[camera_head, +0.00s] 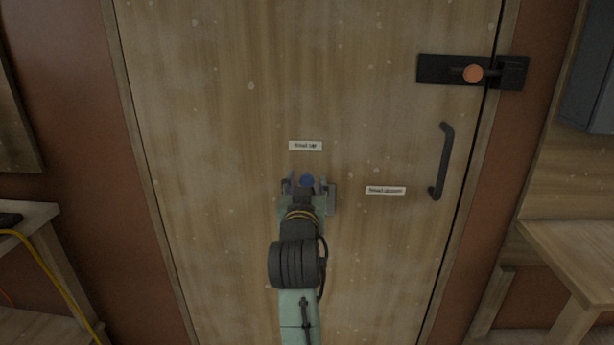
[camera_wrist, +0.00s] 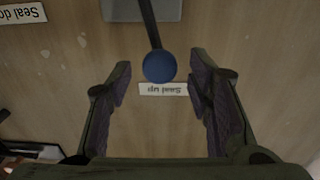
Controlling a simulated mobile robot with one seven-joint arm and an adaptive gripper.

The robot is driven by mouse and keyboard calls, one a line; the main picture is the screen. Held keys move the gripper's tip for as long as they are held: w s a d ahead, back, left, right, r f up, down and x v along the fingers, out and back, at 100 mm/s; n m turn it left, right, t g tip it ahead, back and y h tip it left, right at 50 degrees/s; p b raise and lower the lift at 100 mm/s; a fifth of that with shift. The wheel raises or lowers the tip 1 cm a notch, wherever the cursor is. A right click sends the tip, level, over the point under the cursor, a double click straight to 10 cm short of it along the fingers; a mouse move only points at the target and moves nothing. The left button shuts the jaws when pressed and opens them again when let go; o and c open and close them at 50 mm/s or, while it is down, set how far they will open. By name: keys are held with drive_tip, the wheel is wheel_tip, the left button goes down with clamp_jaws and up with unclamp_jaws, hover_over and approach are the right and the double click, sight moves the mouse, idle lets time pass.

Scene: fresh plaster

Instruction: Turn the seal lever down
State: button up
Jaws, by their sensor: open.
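The seal lever has a blue ball knob (camera_wrist: 160,66) on a thin black rod (camera_wrist: 149,25), which runs from a grey plate (camera_wrist: 140,9) on the door. The wrist view is upside down. The knob points at the "Seal up" label (camera_wrist: 163,88), so the lever is up. In the head view the knob (camera_head: 307,180) sits just below the "Seal up" label (camera_head: 305,145); my arm hides most of the lever. The "Seal down" label (camera_head: 385,190) is lower right. My gripper (camera_wrist: 160,70) is open, with one finger on each side of the knob, apart from it.
The wooden door (camera_head: 230,110) has a dark pull handle (camera_head: 442,162) at right and a black latch (camera_head: 440,69) with an orange knob above it. A shelf (camera_head: 575,255) stands at right and a bench (camera_head: 30,218) at left. The door face around the lever is clear.

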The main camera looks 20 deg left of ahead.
drive_tip(key=shift+x, duration=1.2)
drive_tip(key=shift+c, duration=0.4)
clamp_jaws()
